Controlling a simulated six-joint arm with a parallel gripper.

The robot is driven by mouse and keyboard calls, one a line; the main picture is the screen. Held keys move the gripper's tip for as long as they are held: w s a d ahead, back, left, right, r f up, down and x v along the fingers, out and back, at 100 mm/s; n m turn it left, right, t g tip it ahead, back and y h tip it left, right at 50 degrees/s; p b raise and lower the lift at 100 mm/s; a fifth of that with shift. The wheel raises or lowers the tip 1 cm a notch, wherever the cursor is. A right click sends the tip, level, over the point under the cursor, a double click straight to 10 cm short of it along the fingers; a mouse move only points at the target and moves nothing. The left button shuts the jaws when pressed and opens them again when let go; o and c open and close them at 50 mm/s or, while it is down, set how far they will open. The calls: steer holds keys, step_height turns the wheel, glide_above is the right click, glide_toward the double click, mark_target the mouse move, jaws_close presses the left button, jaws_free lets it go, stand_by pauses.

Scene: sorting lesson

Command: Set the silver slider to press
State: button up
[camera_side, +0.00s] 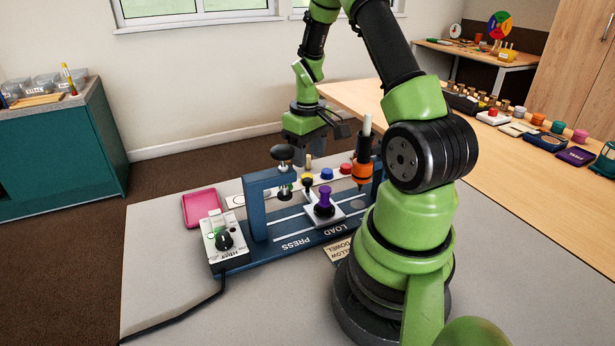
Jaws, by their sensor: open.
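The silver slider (339,211) is a light plate on the rails of a blue base (272,257). It sits beside the printed word LOAD, to the right of the word PRESS. A purple peg-shaped piece (324,203) stands upright on it. A small black knob (308,185) shows at its far side; whether it joins the slider is unclear. The blue press frame (258,215) with a black top knob (282,153) stands at the left. My gripper (310,156) points down, open and seemingly empty, above and behind the slider, apart from it. Its fingertips are partly hard to make out.
An orange holder (362,172) with a pale dowel stands right of the slider, near my arm. A pale strip with blue (326,174) and red (345,169) pieces lies behind the base. A control box (224,240) and pink tray (202,206) are at left. The grey table's front-left is mostly clear.

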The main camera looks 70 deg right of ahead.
mark_target(307, 179)
step_height(307, 179, down, 6)
steer(key=shift+f, duration=0.25)
steer(key=shift+c, duration=0.3)
